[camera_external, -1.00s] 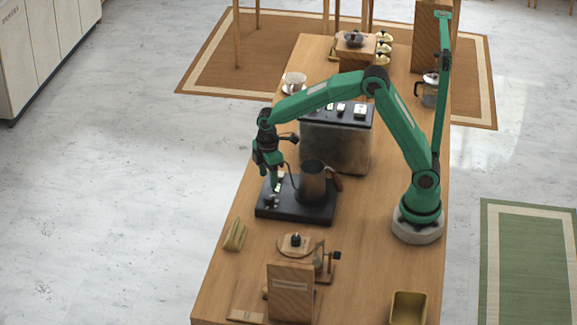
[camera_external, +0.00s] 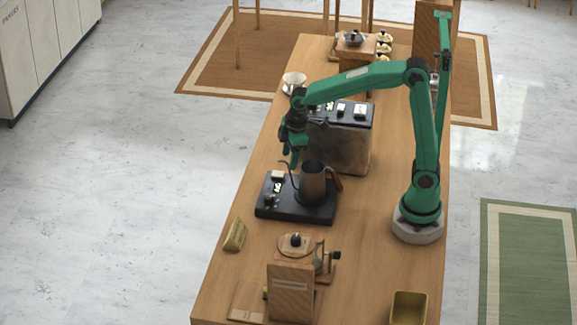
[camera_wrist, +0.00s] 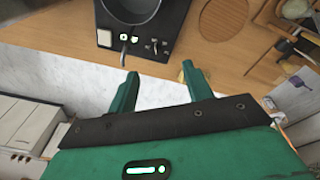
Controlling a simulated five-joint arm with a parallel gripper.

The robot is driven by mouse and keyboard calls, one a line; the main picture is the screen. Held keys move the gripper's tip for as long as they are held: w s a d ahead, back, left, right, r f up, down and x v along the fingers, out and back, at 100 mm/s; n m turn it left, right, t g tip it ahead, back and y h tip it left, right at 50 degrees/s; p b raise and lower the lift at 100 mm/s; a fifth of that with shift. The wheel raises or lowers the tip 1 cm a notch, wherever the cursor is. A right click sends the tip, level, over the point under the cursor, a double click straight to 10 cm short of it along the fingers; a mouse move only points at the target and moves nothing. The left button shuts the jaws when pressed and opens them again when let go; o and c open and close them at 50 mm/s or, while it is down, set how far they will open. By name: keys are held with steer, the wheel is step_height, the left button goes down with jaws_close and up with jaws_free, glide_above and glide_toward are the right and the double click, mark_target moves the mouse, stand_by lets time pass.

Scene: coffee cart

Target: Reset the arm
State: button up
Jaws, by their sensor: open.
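My gripper (camera_external: 291,158) is open and empty, raised above the left rear side of the black scale-like base (camera_external: 268,208). In the wrist view my gripper's two green fingers (camera_wrist: 158,84) are spread with nothing between them. A dark metal kettle (camera_external: 313,182) with a thin spout and brown handle stands on the base, apart from the fingers. In the wrist view the black base (camera_wrist: 172,28) shows lit buttons and a small lever, with the round kettle (camera_wrist: 131,8) partly cut off at the top.
A silver and black machine (camera_external: 345,143) stands behind the kettle. A white cup (camera_external: 293,80) is at the left table edge. A wooden grinder-like stand (camera_external: 290,290) and a yellow bin (camera_external: 408,308) are at the front. The wooden table (camera_external: 375,250) is clear at middle right.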

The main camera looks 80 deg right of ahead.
steer(key=s+r+m+t, duration=0.2)
steer(key=s+m, duration=0.1)
steer(key=s, duration=0.6)
steer(key=s+r+m+t, duration=0.2)
steer(key=s, duration=0.7)
steer(key=shift+s+d+r+m, duration=0.25)
steer(key=shift+d+r+m, duration=0.1)
steer(key=shift+m, duration=0.05)
steer(key=shift+c, duration=0.2)
